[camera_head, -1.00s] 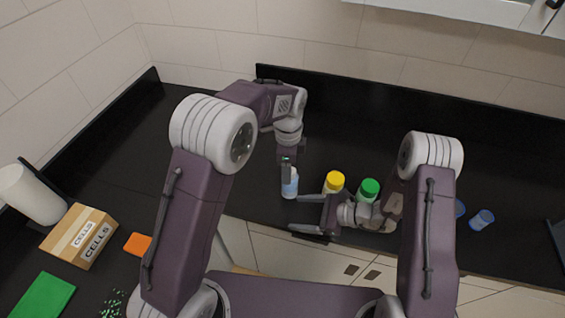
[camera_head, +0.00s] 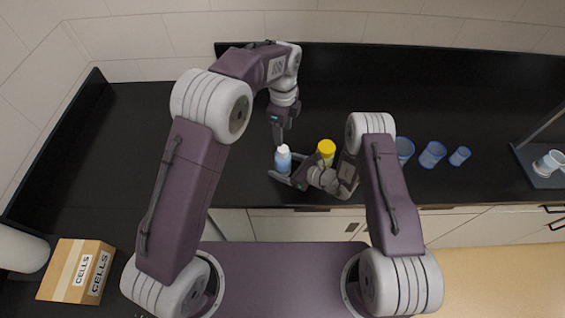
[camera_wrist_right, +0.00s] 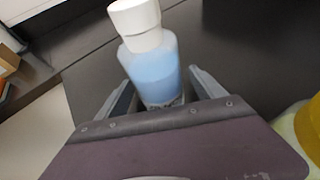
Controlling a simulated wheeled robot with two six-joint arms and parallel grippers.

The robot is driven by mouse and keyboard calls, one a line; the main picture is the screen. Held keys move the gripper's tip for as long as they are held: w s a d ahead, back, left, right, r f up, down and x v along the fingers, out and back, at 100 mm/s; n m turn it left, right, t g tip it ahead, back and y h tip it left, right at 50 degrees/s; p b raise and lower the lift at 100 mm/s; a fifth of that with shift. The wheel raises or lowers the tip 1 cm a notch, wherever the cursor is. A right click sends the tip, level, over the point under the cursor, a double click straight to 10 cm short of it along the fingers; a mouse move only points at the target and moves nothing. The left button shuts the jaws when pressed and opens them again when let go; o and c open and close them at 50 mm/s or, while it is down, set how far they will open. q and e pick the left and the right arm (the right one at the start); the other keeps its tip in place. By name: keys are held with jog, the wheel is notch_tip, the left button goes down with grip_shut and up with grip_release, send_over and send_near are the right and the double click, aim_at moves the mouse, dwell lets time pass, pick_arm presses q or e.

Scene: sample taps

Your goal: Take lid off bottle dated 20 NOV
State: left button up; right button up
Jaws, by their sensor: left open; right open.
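A bottle with pale blue contents and a white lid (camera_head: 283,150) stands on the black counter. In the right wrist view the same bottle (camera_wrist_right: 155,75) rises between the spread fingers of my right gripper (camera_wrist_right: 163,90). A label edge with dark print shows low on it, but I cannot read a date. My right gripper (camera_head: 288,169) is open around the bottle's lower part. My left gripper (camera_head: 279,136) is open, pointing down just above the white lid. A yellow-lidded bottle (camera_head: 326,148) stands to the right, partly hidden by my right arm.
Several blue cups (camera_head: 432,154) stand right of my right arm. A grey stand with a cup (camera_head: 549,162) is at the far right. A cardboard box marked CELLS (camera_head: 75,270) lies at lower left. The counter left of the bottle is clear.

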aim_at(283, 149)
pick_arm(q)
jog(key=shift+a, duration=0.15)
pick_arm(e)
jog(key=x, duration=0.2)
jog(key=shift+w+a+f, duration=0.15)
jog(key=shift+a, duration=0.2)
jog(key=shift+w+a, duration=0.1)
jog(key=shift+w, duration=0.05)
pick_arm(q)
jog(key=shift+s+d, duration=0.1)
jog(key=shift+d, duration=0.2)
jog(key=shift+a, duration=0.15)
pick_arm(e)
jog(key=c, duration=0.9)
grip_shut()
pick_arm(q)
jog(key=shift+m, duration=1.1)
jog(key=m, duration=1.1)
notch_tip(283, 149, down, 8)
